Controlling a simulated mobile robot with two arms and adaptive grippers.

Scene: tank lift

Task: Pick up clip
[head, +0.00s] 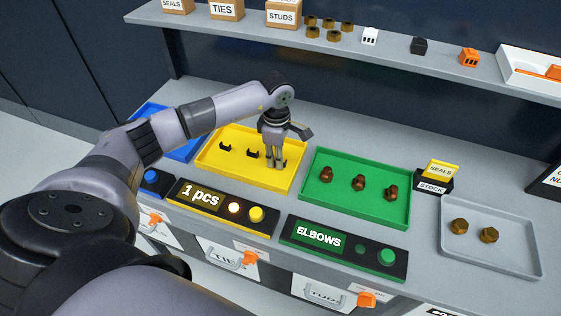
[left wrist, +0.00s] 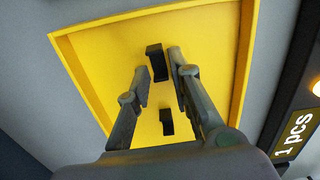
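The yellow tray (head: 213,163) holds small black clips in a row. The left clip (head: 224,149) and the middle clip (head: 252,154) show in the head view; another, at the right, is partly hidden by my left gripper (head: 274,163). That gripper points down into the tray's right part. In the left wrist view my left gripper (left wrist: 158,76) is open, its fingers apart. One black clip (left wrist: 156,61) shows between the fingertips, and another clip (left wrist: 167,122) lies nearer the palm. I cannot tell whether the fingers touch the clip. My right gripper is not in view.
A green tray (head: 322,194) with brown elbows stands close to the right of the yellow tray, and a blue tray (head: 152,108) to its left. A "1 pcs" panel (head: 200,195) is in front. A shelf (head: 405,66) with boxes and parts runs behind.

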